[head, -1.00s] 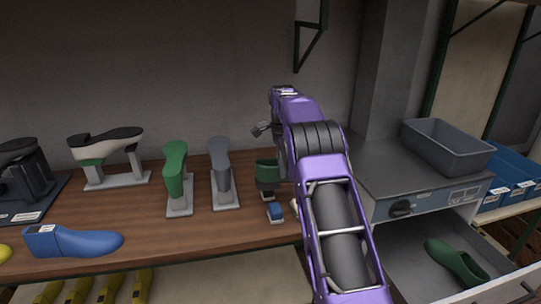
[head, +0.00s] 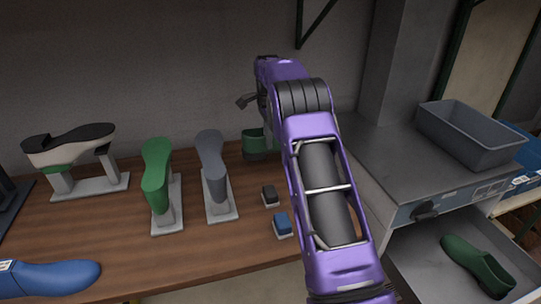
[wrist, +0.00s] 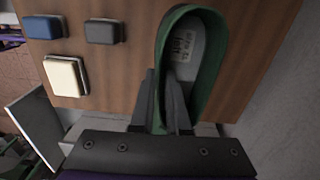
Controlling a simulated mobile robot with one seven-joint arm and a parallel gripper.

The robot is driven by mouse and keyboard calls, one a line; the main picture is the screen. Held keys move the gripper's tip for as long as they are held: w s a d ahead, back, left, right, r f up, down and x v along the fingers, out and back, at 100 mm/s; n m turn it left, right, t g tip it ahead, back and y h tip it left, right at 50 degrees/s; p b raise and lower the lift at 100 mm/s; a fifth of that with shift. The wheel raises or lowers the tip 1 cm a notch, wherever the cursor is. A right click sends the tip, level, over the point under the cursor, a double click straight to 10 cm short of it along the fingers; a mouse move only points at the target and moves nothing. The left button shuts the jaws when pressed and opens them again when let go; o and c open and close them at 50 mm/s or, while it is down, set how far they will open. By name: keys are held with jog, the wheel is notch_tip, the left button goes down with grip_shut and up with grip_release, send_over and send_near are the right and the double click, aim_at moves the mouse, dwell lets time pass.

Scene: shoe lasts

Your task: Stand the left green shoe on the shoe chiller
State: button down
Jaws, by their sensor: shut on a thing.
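The green shoe (wrist: 208,62) is in my gripper (wrist: 164,100), seen in the wrist view with its opening and pale printed insole facing the camera. The fingers are shut on the rim at its near end. In the head view a piece of this shoe (head: 254,143) shows left of my arm, near the table's back; the arm hides the rest and the fingertips. I cannot tell whether it touches the table. A grey metal unit with a dial (head: 402,211), apparently the shoe chiller, stands at the right. A second green shoe (head: 478,264) lies in its open drawer.
A grey bin (head: 470,135) occupies the back right of the unit's top; the front left is bare. Green (head: 157,177) and grey (head: 211,165) lasts on stands, a blue last (head: 50,279) and small blocks (head: 282,224) sit on the wooden table (head: 110,235).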

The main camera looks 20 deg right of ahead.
aim_at(268, 153)
notch_tip(268, 153, down, 8)
jog(key=shift+f, duration=0.15)
jog(key=c, duration=0.9)
grip_release()
